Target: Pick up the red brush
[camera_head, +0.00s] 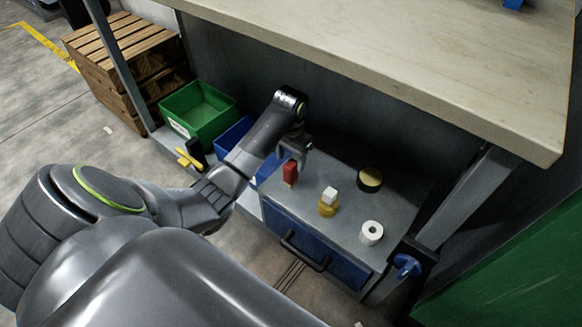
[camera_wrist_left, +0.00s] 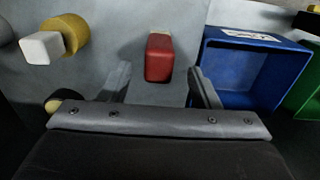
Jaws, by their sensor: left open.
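The red brush (camera_head: 290,172) stands upright on the grey top of a low cabinet (camera_head: 335,222), near its left edge. In the left wrist view the brush (camera_wrist_left: 159,58) shows as a red block with a pale strip at its far end. My left gripper (camera_head: 292,150) is over the cabinet, just above and behind the brush. In the left wrist view the open fingers of my left gripper (camera_wrist_left: 160,85) stand on either side of the line to the brush, with nothing between them. My right gripper is not in view.
A yellow item with a white block (camera_head: 328,202), a white roll (camera_head: 371,232) and a dark-and-yellow round item (camera_head: 370,179) share the cabinet top. A blue bin (camera_head: 236,134) and green bin (camera_head: 197,112) stand left. A workbench top (camera_head: 400,50) overhangs behind.

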